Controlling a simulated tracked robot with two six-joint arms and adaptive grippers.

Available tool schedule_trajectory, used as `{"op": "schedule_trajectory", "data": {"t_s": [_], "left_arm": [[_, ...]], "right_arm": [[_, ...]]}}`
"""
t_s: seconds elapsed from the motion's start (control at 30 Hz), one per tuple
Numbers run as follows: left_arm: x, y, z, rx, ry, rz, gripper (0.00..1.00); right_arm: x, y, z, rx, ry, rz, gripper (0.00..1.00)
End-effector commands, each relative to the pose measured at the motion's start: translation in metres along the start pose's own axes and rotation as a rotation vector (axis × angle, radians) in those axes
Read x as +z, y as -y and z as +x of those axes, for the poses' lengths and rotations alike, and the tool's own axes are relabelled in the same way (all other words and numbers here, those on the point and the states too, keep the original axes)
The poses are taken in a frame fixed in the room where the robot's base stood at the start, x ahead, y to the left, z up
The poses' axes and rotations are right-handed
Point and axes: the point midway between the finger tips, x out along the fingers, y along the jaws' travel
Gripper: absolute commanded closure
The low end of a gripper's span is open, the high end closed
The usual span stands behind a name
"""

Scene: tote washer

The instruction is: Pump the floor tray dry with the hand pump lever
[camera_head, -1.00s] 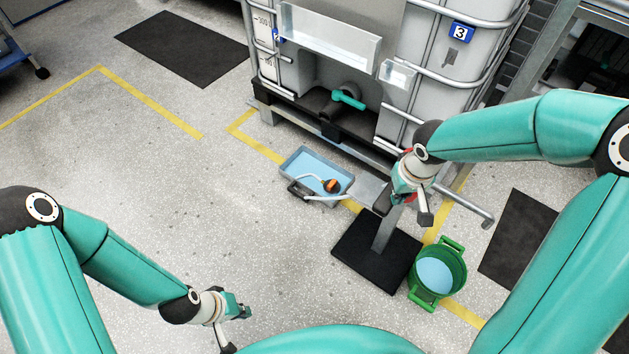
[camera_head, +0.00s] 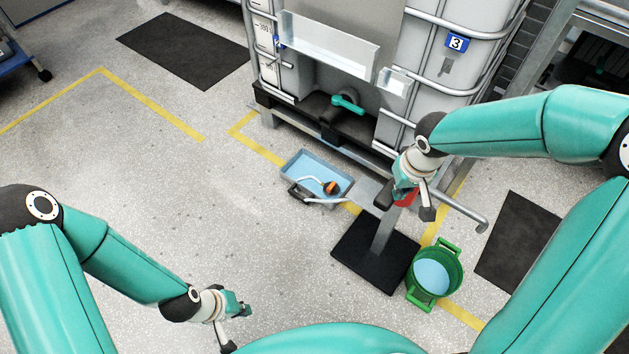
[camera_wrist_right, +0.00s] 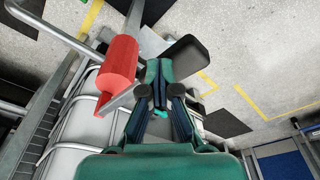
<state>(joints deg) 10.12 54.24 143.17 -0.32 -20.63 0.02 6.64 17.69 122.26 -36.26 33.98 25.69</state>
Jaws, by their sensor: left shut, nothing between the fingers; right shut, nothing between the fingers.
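The floor tray (camera_head: 290,172) holds blue water and sits in front of the large tank. A white hose with an orange and black end piece (camera_head: 331,188) lies in it. The hand pump stands on a grey post (camera_head: 383,232) with a black base plate (camera_head: 352,262). Its lever's red grip (camera_head: 408,198) is partly hidden by my right gripper (camera_head: 405,187). In the right wrist view, the red grip (camera_wrist_right: 118,63) is left of my shut right gripper (camera_wrist_right: 158,72), outside the fingers; I cannot tell whether they touch. My left gripper (camera_head: 243,310) is shut and empty over the floor at lower left.
A green bucket (camera_head: 453,262) with blue water stands right of the pump base. The caged tank (camera_head: 440,65) with a teal valve handle (camera_head: 347,104) stands behind the tray. Dark mats (camera_head: 185,48) lie on the floor. The floor at left is open.

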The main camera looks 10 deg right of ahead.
Motion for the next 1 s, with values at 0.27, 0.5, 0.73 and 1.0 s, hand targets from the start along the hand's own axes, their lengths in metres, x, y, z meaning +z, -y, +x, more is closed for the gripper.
{"op": "schedule_trajectory", "data": {"t_s": [0.27,0.5,0.73,1.0], "left_arm": [[0.000,-0.007,-0.018,0.000,0.000,0.000,1.00],[0.000,-0.010,-0.028,0.000,0.000,0.000,1.00],[0.000,-0.010,-0.027,0.000,0.000,0.000,1.00],[0.000,-0.010,-0.027,0.000,0.000,0.000,1.00]], "right_arm": [[-0.004,0.000,-0.026,0.000,0.001,0.000,1.00],[-0.006,0.000,-0.040,-0.001,0.000,0.000,1.00],[-0.006,0.000,-0.040,0.000,0.000,0.000,1.00],[-0.006,0.000,-0.040,0.000,0.000,0.000,0.98]]}}
